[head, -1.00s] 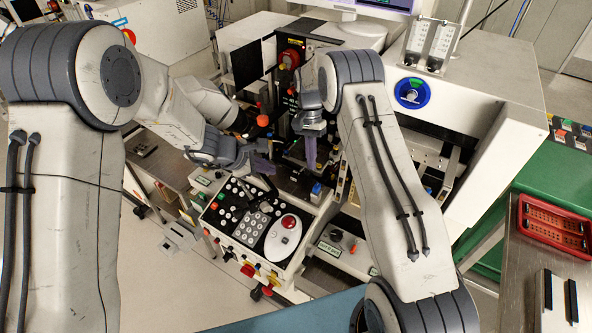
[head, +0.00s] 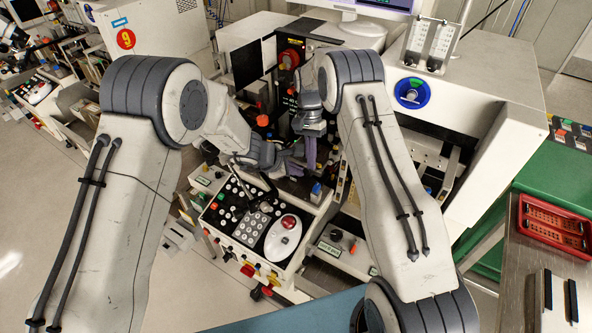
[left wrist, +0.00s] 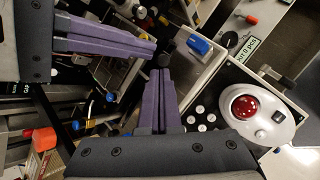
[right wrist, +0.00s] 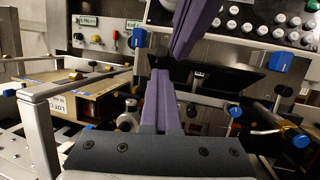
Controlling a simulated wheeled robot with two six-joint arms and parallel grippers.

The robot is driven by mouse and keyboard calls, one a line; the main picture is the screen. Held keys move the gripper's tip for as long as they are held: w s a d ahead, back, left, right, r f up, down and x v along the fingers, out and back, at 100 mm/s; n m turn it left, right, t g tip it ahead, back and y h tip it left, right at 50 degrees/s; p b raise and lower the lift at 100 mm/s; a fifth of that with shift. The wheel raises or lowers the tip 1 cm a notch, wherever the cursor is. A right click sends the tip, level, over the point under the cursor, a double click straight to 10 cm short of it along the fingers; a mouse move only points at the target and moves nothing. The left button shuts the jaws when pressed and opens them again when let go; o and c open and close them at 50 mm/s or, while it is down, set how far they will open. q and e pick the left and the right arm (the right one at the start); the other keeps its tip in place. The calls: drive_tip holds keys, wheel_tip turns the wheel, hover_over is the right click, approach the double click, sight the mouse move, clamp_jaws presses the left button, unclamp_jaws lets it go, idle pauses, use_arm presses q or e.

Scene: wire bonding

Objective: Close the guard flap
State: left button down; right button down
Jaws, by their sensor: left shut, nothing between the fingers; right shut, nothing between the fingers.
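My left gripper (head: 292,163) is shut and empty, low over the machine's work area. Its purple fingers also show in the left wrist view (left wrist: 160,75). My right gripper (head: 311,158) is shut and empty, pointing down close beside it; it also shows in the right wrist view (right wrist: 160,75). The other gripper's purple fingers enter each wrist view near the fingertips; I cannot tell whether they touch. A dark flat panel (right wrist: 230,80) lies behind my right fingers and may be the guard flap. The fingers partly hide it, and its angle is unclear.
The control panel (head: 258,222) with buttons and a white trackball unit (head: 288,238) stands just in front. A blue-capped knob (head: 316,190) rises beside the grippers. The machine's white housing (head: 490,130) is at right. A brown box (right wrist: 90,95) shows in the right wrist view.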

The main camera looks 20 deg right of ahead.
use_arm(q)
drive_tip(key=shift+d+r, duration=0.4)
drive_tip(key=shift+d, duration=0.25)
use_arm(e)
drive_tip(key=c, duration=1.6)
unclamp_jaws()
drive_tip(key=c, duration=0.8)
unclamp_jaws()
drive_tip(key=shift+s+a, duration=0.1)
